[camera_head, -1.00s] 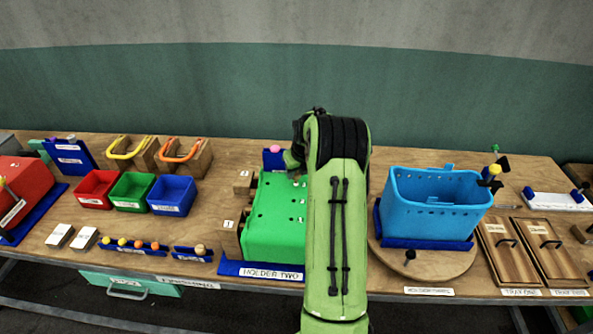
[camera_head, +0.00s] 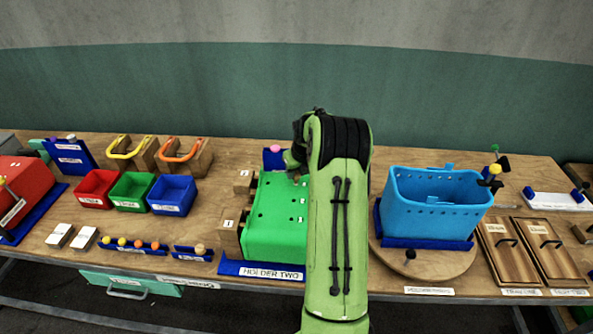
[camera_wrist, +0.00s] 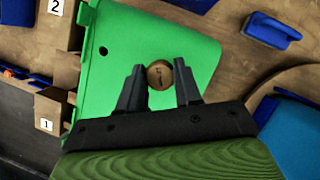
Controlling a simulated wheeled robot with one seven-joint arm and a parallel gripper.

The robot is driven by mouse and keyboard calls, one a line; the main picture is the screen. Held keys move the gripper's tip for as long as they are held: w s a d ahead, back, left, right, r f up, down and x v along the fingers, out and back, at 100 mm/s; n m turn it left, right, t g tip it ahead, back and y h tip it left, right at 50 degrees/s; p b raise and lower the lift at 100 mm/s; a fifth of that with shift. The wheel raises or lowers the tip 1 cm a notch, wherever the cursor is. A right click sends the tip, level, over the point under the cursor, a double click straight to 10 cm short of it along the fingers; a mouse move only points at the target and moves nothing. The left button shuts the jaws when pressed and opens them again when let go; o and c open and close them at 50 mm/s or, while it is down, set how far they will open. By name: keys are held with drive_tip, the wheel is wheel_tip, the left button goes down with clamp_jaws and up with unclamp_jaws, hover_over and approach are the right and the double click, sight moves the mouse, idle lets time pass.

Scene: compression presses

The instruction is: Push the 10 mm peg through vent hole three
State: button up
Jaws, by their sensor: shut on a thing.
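My gripper (camera_wrist: 160,90) is shut on a peg (camera_wrist: 159,74) with a round wooden top bearing small dark lettering, seen end-on between the two fingers. The gripper is over the green block (camera_wrist: 130,25), and I cannot tell whether the peg's lower end is in a hole or above the surface. One dark hole (camera_wrist: 103,51) shows left of the fingers. In the head view the green block (camera_head: 272,243) sits in a blue base marked HOLDER TWO (camera_head: 262,272), with several small holes on top. My arm hides its right side. I cannot make out which hole is vent hole three.
Wooden blocks labelled 1 (camera_head: 230,238) and 2 (camera_head: 243,182) stand left of the green block. A blue perforated basket (camera_head: 435,210) stands right of my arm. Small red (camera_head: 97,190), green (camera_head: 132,192) and blue bins (camera_head: 172,195) are at the left.

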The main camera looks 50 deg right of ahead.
drive_tip(key=shift+f+b, duration=0.3)
drive_tip(key=shift+f, duration=0.2)
idle(0.6)
drive_tip(key=shift+r+p, duration=2.3)
drive_tip(key=shift+r, duration=0.85)
